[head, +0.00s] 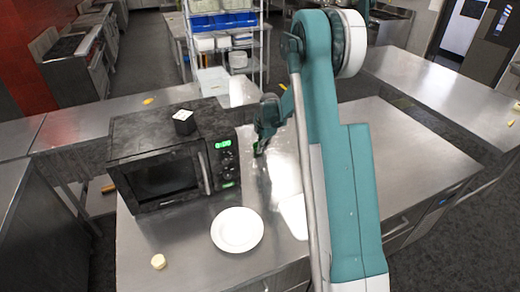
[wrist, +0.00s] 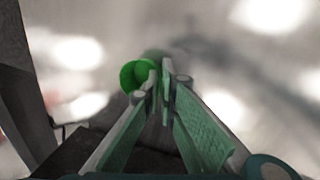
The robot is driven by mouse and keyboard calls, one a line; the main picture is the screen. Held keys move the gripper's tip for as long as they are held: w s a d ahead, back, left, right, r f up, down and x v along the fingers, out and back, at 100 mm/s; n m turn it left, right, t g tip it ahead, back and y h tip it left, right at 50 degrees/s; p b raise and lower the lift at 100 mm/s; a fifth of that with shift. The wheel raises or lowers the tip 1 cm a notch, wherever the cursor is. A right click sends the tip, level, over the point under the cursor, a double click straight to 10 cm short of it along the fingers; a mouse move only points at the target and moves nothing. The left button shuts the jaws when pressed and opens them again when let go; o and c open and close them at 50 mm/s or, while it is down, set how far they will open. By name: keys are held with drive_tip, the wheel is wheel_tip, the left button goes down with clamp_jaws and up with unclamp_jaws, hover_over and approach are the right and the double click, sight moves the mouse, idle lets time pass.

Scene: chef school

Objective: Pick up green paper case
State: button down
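The green paper case (wrist: 130,76) is a small bright green cup in the wrist view, just left of my fingertips. My gripper (wrist: 160,76) has its two fingers nearly together. The left fingertip overlaps the right side of the case, and the fingers look pinched on its near-right wall, though the contact itself is partly hidden. In the head view my gripper (head: 262,148) is low over the steel counter, just right of the microwave. I cannot make out the case there. Whether it is clear of the counter is hard to tell.
A black microwave (head: 160,168) stands close left of my gripper, with a small black-and-white box (head: 184,122) on top. A white plate (head: 237,229) and a small pale yellow piece (head: 158,261) lie on the counter (head: 185,255) in front. The counter right of my arm is clear.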

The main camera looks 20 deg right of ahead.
drive_tip(key=shift+r, duration=0.15)
drive_tip(key=w+v, duration=0.2)
drive_tip(key=v, duration=0.7)
drive_tip(key=shift+a+r, duration=0.15)
drive_tip(key=shift+r, duration=0.3)
